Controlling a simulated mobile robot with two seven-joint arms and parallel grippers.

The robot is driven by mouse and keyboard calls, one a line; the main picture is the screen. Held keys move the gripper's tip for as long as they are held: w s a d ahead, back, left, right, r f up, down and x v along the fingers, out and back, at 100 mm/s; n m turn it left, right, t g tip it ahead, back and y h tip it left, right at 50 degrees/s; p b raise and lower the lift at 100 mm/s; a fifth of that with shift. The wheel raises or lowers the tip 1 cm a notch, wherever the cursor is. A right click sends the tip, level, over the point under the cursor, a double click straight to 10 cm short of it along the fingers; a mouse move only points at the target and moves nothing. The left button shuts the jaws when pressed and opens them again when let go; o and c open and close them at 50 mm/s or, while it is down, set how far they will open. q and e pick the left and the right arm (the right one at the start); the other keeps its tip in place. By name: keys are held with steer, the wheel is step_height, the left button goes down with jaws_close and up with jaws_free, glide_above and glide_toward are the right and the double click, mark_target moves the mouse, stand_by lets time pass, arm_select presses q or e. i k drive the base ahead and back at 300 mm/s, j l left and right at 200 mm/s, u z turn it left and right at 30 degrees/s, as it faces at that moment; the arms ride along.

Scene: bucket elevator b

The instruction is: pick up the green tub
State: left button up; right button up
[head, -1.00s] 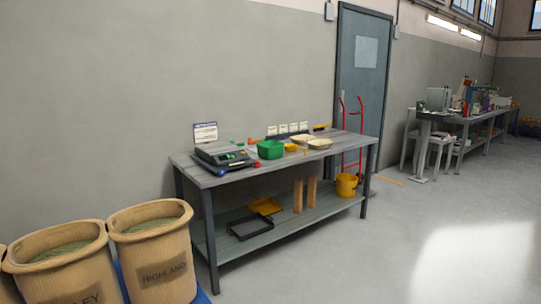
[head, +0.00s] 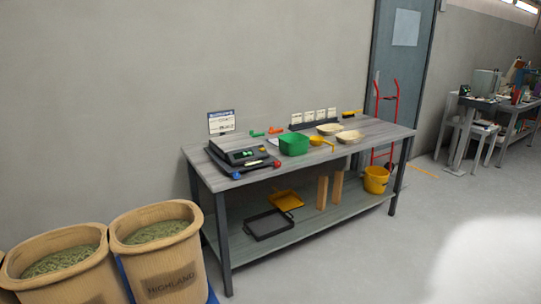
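The green tub (head: 294,144) stands on the grey workbench (head: 228,178), right of the black scale (head: 240,157) and left of a yellow scoop (head: 320,141). It looks upright with its open top facing up. The bench is some distance ahead of me. Neither of my grippers shows in the head view.
Shallow pale bowls (head: 349,136) sit right of the tub. Full sacks of green grain (head: 158,258) stand at the lower left, close to the bench's left end. A yellow bucket (head: 376,180) is at the bench's lower right. The floor (head: 370,260) in front is clear.

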mark_target(294, 144)
steer(key=i+l+u, duration=0.2)
steer(key=i, duration=0.55)
steer(key=i+l+u, duration=0.2)
steer(key=i+l, duration=0.35)
steer(key=i, duration=0.15)
steer(key=i+l+u, duration=0.2)
steer(key=i+l, duration=0.3)
steer(key=i, duration=0.15)
